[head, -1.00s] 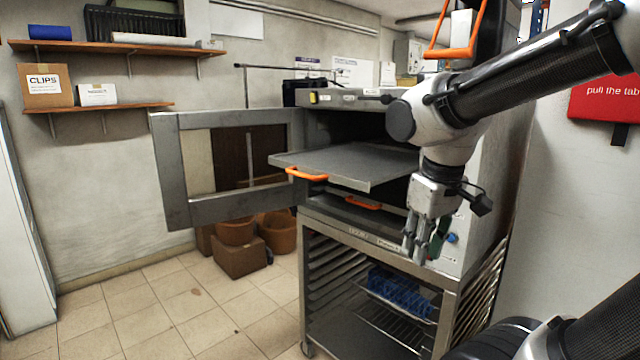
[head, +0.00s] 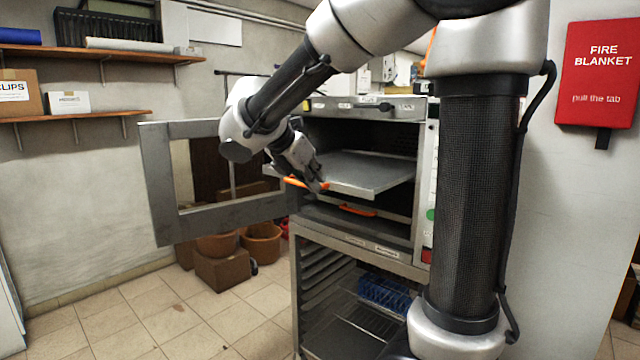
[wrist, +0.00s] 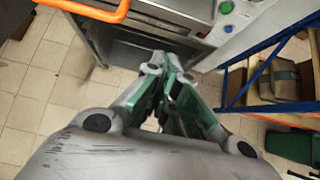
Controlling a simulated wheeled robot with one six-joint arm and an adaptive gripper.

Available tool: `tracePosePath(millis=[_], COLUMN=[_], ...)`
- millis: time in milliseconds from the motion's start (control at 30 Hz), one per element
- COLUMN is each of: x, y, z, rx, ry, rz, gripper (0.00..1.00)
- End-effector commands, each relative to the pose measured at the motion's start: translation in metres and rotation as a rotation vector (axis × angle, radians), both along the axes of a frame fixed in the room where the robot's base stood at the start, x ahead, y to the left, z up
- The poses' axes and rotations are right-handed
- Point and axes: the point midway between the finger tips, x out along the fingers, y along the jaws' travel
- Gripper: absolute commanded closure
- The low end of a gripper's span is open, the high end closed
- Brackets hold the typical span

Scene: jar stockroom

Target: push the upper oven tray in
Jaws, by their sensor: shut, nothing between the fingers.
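The upper oven tray (head: 362,172) is a flat grey metal sheet. It sticks out of the open oven (head: 375,132) towards the front left, with an orange handle (head: 294,182) on its front edge. My gripper (head: 318,186) is at the tray's front edge, close to the right end of that handle; I cannot tell whether it touches. The fingers are closed and empty, and they also show in the wrist view (wrist: 168,98). An orange handle (wrist: 95,8) crosses the top left there. A lower tray with its own orange handle (head: 357,210) sits inside the oven.
The oven door (head: 222,227) stands swung open to the left. A rack stand (head: 300,290) holding a blue item (head: 385,292) is under the oven. Cardboard boxes (head: 224,268) lie on the floor behind. The tiled floor at front left is clear.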

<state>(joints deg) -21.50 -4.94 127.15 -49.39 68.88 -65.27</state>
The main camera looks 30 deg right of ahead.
Motion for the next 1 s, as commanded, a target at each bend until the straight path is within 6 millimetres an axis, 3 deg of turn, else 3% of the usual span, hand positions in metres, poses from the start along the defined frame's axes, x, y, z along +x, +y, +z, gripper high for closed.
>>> tracePosePath(millis=[400,633,1000], x=[0.019,0.031,0.033], y=[-0.059,-0.087,-0.093], z=[-0.063,-0.059,-0.059], rx=[0.002,0.003,0.003], ry=[0.004,-0.003,-0.002], rz=[-0.006,-0.005,-0.003], gripper=[1.00,1.00,1.00])
